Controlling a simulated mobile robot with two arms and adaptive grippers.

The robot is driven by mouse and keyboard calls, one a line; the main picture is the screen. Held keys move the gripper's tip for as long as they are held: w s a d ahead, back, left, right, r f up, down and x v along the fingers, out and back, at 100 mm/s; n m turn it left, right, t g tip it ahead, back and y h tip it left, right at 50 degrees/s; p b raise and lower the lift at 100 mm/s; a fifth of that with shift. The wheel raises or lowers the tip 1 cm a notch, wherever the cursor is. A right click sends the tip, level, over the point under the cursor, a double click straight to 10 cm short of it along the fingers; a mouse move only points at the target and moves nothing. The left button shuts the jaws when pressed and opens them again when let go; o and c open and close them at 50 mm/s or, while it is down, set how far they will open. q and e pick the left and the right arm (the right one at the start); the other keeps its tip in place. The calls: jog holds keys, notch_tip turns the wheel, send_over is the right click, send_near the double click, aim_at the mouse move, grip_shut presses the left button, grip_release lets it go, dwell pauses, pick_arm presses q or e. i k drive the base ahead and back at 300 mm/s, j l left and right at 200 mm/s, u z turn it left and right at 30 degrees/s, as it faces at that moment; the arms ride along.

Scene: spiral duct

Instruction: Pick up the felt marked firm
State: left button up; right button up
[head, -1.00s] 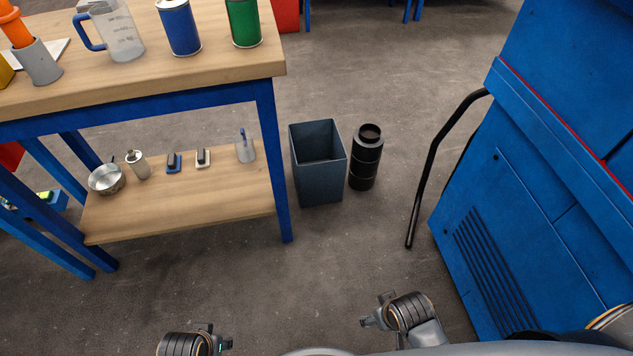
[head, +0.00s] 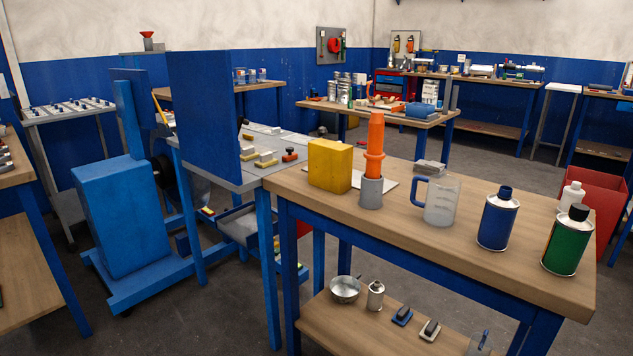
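I cannot make out any felt marked firm; no such marking is readable. Two small blocks with dark tops, one with a blue base (head: 402,316) and one with a cream base (head: 430,330), lie on the lower shelf (head: 340,335) of the near wooden bench (head: 480,211). Several small pale, red and yellow pieces, including a red one with a dark top (head: 289,155), sit on the grey-topped table (head: 225,172) behind it. I cannot tell whether any of these is felt. Neither gripper is in view.
The bench holds a yellow block (head: 330,165), an orange cone (head: 375,145) in a grey cup, a jug (head: 441,200), a blue can (head: 497,220) and a green can (head: 566,242). A blue machine (head: 120,215) stands left. Open floor (head: 190,320) lies in front.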

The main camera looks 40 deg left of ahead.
aim_at(248, 153)
jog(key=u, duration=1.75)
